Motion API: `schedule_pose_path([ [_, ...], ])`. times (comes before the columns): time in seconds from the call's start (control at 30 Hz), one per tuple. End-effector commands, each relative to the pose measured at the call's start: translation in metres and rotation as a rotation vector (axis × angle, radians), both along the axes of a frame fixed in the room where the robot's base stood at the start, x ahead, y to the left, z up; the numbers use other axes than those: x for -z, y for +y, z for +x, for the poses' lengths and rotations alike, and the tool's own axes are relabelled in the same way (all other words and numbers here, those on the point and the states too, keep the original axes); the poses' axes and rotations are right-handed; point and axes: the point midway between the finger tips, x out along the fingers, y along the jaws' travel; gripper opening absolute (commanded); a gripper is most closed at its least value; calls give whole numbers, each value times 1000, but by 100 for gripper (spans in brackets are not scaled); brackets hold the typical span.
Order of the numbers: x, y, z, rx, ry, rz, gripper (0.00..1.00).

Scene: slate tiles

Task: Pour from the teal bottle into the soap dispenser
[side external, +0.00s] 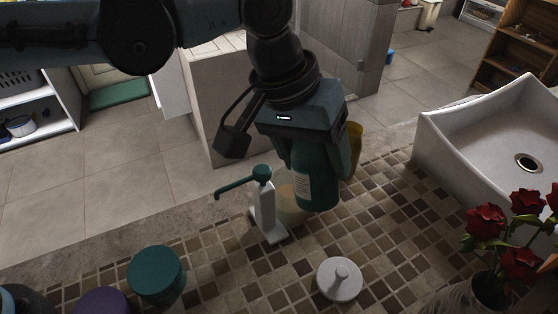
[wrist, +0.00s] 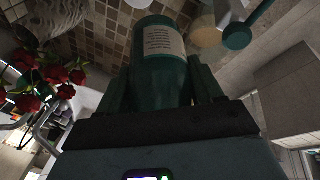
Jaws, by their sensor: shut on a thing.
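The teal bottle (side external: 316,188), with a pale label, is held between the fingers of my gripper (side external: 318,172), above the mosaic counter. In the wrist view the bottle (wrist: 160,72) lies between the fingers of my gripper (wrist: 162,88), its rounded end away from the palm. I cannot make out its opening. The soap dispenser (side external: 265,205), white with a teal pump head and long spout, stands upright on the counter just left of the bottle, apart from it in the picture. Its teal head (wrist: 238,34) seems to show at the wrist view's upper right.
A translucent yellowish cup (side external: 290,207) stands close behind the dispenser. A yellow object (side external: 355,137) is partly hidden behind my gripper. A teal round container (side external: 156,274), a purple one (side external: 102,301), a white knobbed disc (side external: 340,280), red roses (side external: 518,262) and a white sink (side external: 470,160) surround.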

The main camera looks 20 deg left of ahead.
Motion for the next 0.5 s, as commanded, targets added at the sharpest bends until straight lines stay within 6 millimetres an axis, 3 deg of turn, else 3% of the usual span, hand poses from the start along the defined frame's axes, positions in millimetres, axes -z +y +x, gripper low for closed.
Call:
schedule_pose_path([
  [0.5, 8, -1, -1, -2, 37, -34, 24],
])
